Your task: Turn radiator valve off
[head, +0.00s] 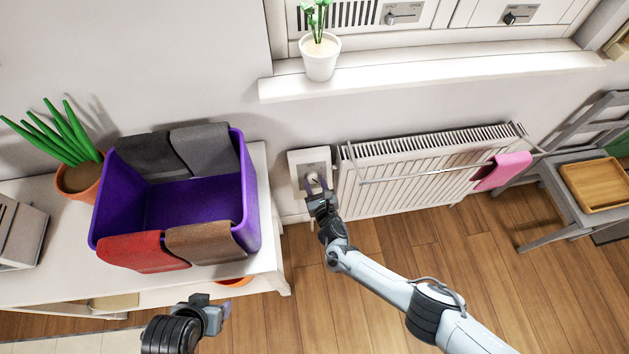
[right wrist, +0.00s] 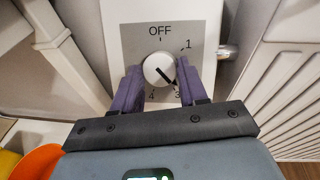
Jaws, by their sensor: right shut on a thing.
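The radiator valve is a white round knob (right wrist: 159,70) on a grey dial plate (right wrist: 188,36) in the right wrist view. The plate has OFF at the top, 1 at upper right, 3 at lower right and 4 at lower left. The knob's black mark points to the lower right, towards 3. In the head view, the white valve box (head: 298,160) is on the wall, left of the radiator (head: 400,172). My right gripper (head: 316,186) is shut on the knob, one purple finger on each side. My left gripper (head: 224,308) is away from the valve; its jaw opening is unclear.
A purple bin (head: 180,205) with cloths over its rim stands on the white table (head: 265,245) at left. A pink cloth (head: 503,171) hangs on the radiator's rail. A potted plant (head: 320,58) stands on the sill above. Wooden floor (head: 470,235) is clear below the radiator.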

